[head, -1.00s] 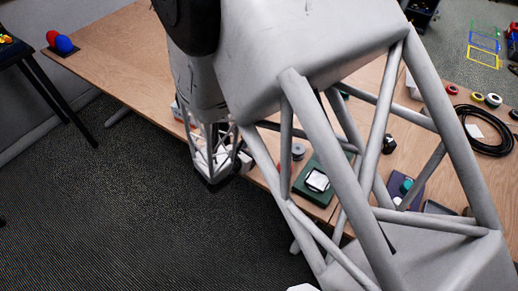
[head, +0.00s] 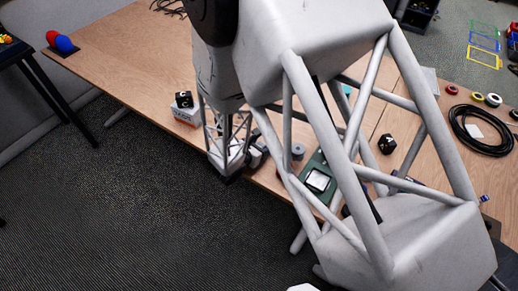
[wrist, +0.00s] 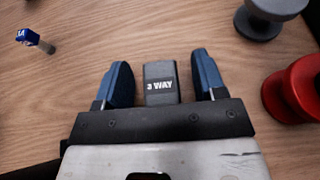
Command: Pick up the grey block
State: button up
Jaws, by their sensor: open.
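The grey block (wrist: 161,84), marked "3 WAY", lies on the wooden table in the wrist view. My gripper (wrist: 161,64) is open, with one blue finger on each side of the block. Narrow gaps show between the block and both fingers. The near end of the block reaches down to the dark gripper body in the picture, and I cannot tell whether they touch. In the head view my arm covers much of the table, and I cannot make out the block there.
A grey spool (wrist: 258,20) and a red spool (wrist: 296,90) stand to the right of my gripper. A small blue-ended piece (wrist: 28,37) lies at left. In the head view, a black cube (head: 184,99) sits on a white-and-orange box, and a green device (head: 318,180) lies near the table edge.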

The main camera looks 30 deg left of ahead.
dwell(0.3)
jog(key=c, duration=1)
jog(key=shift+r, duration=0.1)
notch_tip(320, 180, up, 18)
dwell(0.6)
dwell(0.5)
